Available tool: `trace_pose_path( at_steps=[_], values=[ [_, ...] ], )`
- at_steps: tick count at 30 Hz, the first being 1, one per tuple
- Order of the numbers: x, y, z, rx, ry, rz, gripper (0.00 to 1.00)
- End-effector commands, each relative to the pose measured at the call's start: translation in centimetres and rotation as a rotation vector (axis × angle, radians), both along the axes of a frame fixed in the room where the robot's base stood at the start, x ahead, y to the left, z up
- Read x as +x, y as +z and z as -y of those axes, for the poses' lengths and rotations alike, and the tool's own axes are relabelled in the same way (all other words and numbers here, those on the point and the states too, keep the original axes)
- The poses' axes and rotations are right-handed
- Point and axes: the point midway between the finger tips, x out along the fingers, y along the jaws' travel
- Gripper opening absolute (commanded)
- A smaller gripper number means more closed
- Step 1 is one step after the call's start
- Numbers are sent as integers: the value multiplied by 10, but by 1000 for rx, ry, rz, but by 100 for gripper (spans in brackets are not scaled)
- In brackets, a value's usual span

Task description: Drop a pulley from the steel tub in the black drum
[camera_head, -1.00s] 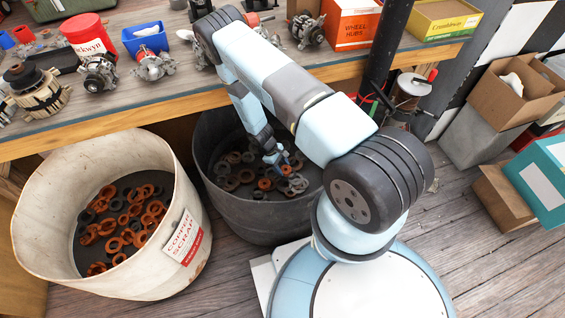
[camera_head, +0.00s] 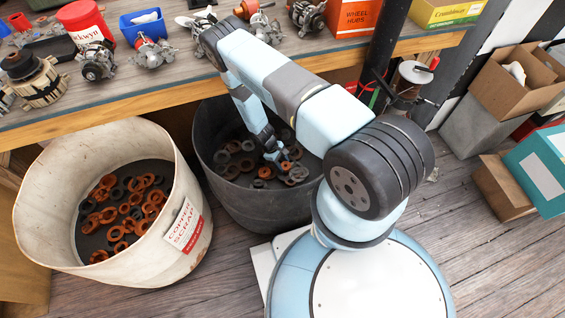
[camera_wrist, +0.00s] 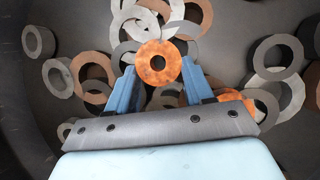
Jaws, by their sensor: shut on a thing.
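My gripper (camera_head: 281,158) reaches down into a dark grey, round-walled tub (camera_head: 262,205) in the head view. In the wrist view my gripper (camera_wrist: 161,88) is shut on a copper-orange ring-shaped pulley (camera_wrist: 158,62) with a hole in its middle. The ring sits between the blue fingertips, over loose grey and brown rings (camera_wrist: 93,72) in the tub. I cannot tell whether the held ring still touches those below. No label shows on the dark tub, so I cannot tell whether it is the steel tub or the black drum.
A cream tub (camera_head: 50,215) labelled copper scrap, holding orange and dark rings, stands to the left. A workbench (camera_head: 120,110) with alternator parts runs behind both tubs. A dark post (camera_head: 388,50) rises behind my arm. Cardboard boxes (camera_head: 515,90) stand at the right.

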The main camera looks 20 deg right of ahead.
Motion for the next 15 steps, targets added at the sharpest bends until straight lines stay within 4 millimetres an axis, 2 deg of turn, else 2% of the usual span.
trace_pose_path(
  at_steps=[1, 2, 10, 15],
  values=[
    [0, 0, 0, 0, 0, 0, 14],
    [0, 0, 0, 0, 0, 0, 54],
    [0, 0, 0, 0, 0, 0, 80],
    [0, 0, 0, 0, 0, 0, 81]
  ],
)
